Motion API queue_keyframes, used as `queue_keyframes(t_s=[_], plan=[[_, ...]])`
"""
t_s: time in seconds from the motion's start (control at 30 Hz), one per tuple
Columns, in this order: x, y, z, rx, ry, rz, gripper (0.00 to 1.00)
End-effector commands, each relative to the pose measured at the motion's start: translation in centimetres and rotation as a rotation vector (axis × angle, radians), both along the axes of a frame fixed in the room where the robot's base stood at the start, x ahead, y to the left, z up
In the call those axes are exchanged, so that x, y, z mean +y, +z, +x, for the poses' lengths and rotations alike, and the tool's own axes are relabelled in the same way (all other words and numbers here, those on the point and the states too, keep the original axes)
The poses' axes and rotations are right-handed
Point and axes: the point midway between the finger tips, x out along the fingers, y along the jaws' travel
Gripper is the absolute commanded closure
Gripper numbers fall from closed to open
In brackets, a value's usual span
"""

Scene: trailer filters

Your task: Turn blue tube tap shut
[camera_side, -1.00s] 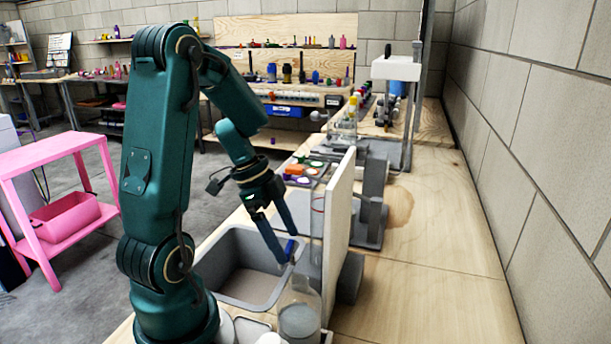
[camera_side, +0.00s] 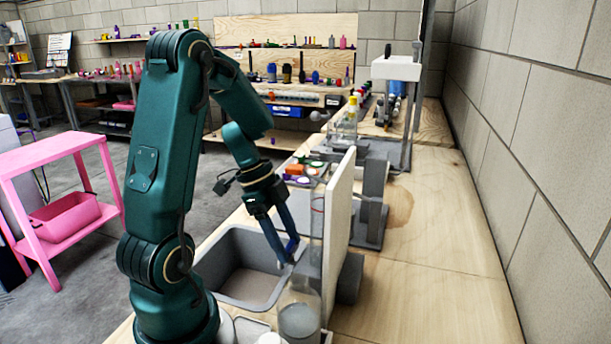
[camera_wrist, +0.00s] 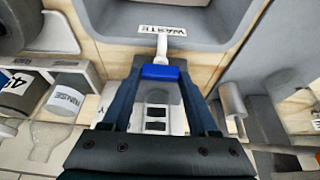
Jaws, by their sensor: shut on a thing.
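The tap's blue handle (camera_wrist: 160,72) lies crosswise between my fingertips in the wrist view, below a white stem. It also shows as a small blue piece in the side view (camera_side: 292,244), near the white upright panel (camera_side: 338,215). My gripper (camera_side: 288,257) reaches down beside that panel, above the right side of the grey basin. In the wrist view my gripper (camera_wrist: 162,76) is shut on the blue handle. The tap's body is mostly hidden by my fingers.
The grey basin (camera_side: 218,262) is left of the panel. A clear bottle (camera_side: 300,318) stands close in front of my fingertips. In the wrist view, a WASTE label (camera_wrist: 162,30) is just beyond the tap and a RINSE-labelled container (camera_wrist: 65,97) is at left.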

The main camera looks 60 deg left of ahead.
Motion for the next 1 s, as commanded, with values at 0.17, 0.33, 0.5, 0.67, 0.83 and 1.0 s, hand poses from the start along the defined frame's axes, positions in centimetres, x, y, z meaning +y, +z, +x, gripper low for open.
queue_keyframes(t_s=[0.17, 0.33, 0.5, 0.67, 0.83, 1.0], plan=[[0.0, 0.0, 0.0, -0.002, -0.003, 0.002, 0.36], [0.0, 0.0, 0.0, -0.001, -0.002, 0.001, 0.10], [0.0, 0.0, 0.0, -0.001, -0.001, 0.001, 0.10], [0.3, 1.0, -0.2, -0.006, 0.001, 0.003, 0.10], [1.1, 3.2, -0.8, -0.007, 0.001, 0.007, 0.10], [1.4, 4.6, -1.3, -0.004, 0.000, 0.004, 0.10]])
